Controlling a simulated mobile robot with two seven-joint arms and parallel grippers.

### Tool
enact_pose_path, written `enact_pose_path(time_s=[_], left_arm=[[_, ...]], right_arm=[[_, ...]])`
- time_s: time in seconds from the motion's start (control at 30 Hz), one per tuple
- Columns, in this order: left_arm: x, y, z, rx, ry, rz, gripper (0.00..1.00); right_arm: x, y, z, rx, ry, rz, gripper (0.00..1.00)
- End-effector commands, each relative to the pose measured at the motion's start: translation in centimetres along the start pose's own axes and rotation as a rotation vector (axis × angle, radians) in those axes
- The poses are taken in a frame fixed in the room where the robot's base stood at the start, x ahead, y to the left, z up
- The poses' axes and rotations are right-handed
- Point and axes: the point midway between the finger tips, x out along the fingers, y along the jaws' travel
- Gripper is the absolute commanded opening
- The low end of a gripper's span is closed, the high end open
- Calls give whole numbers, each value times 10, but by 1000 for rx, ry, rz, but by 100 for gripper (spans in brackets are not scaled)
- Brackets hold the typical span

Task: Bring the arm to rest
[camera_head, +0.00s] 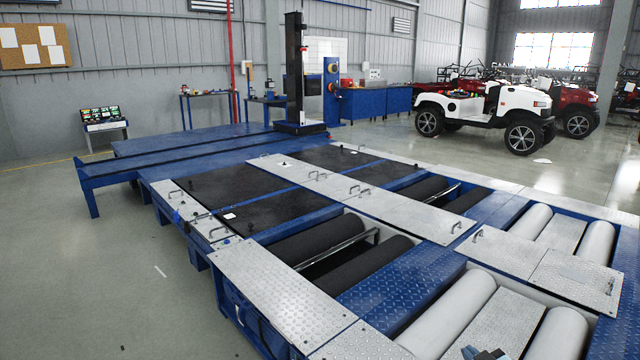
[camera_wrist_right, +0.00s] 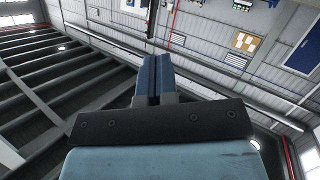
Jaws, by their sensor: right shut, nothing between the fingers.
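My right gripper (camera_head: 486,353) just shows at the bottom edge of the head view, over the pale rollers at the front right; most of it and its arm are cut off. In the right wrist view, the two blue fingers of my right gripper (camera_wrist_right: 153,78) stand side by side, shut, with nothing between them. They point toward the wall and ceiling, clear of any object. My left gripper is not in view.
The blue roller tester (camera_head: 400,285) fills the middle and right, with black rollers (camera_head: 320,234), pale rollers (camera_head: 455,308) and metal plates (camera_head: 280,290). A black column (camera_head: 294,70) stands behind. White vehicle (camera_head: 487,106) stands at back right. Floor (camera_head: 90,270) at left is clear.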

Motion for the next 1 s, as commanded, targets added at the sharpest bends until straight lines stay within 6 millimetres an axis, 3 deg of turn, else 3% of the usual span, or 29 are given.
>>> enact_pose_path(time_s=[0.03, 0.2, 0.4, 0.63, 0.7, 1.0], left_arm=[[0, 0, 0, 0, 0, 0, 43], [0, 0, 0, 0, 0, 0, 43], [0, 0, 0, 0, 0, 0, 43], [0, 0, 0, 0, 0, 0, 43], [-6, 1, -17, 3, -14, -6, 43], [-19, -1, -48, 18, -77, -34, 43]], right_arm=[[-22, -39, 7, 37, -2, -46, 0], [-98, -134, 5, 167, 2, -162, 0], [-172, -192, -13, 304, 4, -229, 0], [-236, -222, -40, 438, 1, -258, 0], [-236, -213, -54, 424, -11, -254, 0], [-247, -194, -81, 398, -76, -240, 0]])
